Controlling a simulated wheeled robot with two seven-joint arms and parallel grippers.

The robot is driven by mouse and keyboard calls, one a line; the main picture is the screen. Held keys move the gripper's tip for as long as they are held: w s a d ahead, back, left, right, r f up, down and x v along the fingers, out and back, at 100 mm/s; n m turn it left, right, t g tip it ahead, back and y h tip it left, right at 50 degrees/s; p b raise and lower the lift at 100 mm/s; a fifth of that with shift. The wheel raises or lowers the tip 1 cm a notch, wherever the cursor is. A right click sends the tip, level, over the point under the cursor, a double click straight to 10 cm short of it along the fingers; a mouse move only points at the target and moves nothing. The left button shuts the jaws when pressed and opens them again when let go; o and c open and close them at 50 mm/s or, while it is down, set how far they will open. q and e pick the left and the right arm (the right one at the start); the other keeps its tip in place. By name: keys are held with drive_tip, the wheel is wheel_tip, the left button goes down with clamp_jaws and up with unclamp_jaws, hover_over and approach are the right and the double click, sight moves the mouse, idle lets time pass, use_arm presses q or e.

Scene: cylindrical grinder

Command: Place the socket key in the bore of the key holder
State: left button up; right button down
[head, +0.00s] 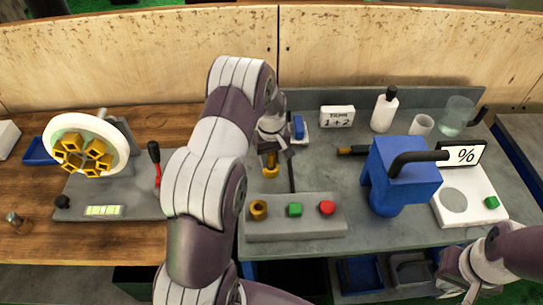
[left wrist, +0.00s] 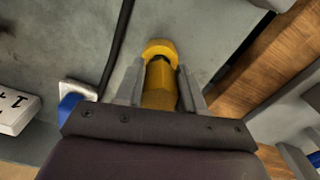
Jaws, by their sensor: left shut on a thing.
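The socket key (head: 270,170) is a yellow-gold piece with a round, wider end. My left gripper (head: 273,152) is shut on it and holds it over the grey bench, behind the grey block. In the left wrist view the key (left wrist: 160,80) sits between the two grey fingers (left wrist: 160,92), its round end pointing away from the palm. A yellow ring with a dark hole (head: 258,210), which looks like the key holder's bore, is on the left of the grey block (head: 290,229). The held key is apart from it. My right gripper's fingers are out of view.
The block also carries a green button (head: 294,210) and a red button (head: 327,208). A blue machine (head: 400,175) stands to the right. At left is a white disc (head: 88,140) with several yellow sockets. Bottles and cups stand at the back right.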

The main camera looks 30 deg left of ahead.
use_arm(q)
drive_tip(key=shift+f, duration=0.15)
drive_tip(key=o, duration=1.1)
drive_tip(key=shift+r, duration=0.3)
wheel_tip(320, 180, up, 11)
drive_tip(key=shift+b, duration=0.75)
drive_tip(key=shift+s+d+r, duration=0.1)
drive_tip(key=shift+d+r, duration=0.05)
drive_tip(key=shift+r, duration=0.2)
drive_tip(key=s+d+m, duration=0.3)
drive_tip(key=s, duration=0.3)
drive_tip(key=s+d+m+t, duration=0.1)
drive_tip(key=s+d+m, duration=0.2)
drive_tip(key=s, duration=0.3)
drive_tip(key=s+d+m, duration=0.3)
drive_tip(key=s+d, duration=0.2)
drive_tip(key=s, duration=0.2)
drive_tip(key=shift+s+d+f, duration=0.1)
drive_tip(key=shift+d+f, duration=0.1)
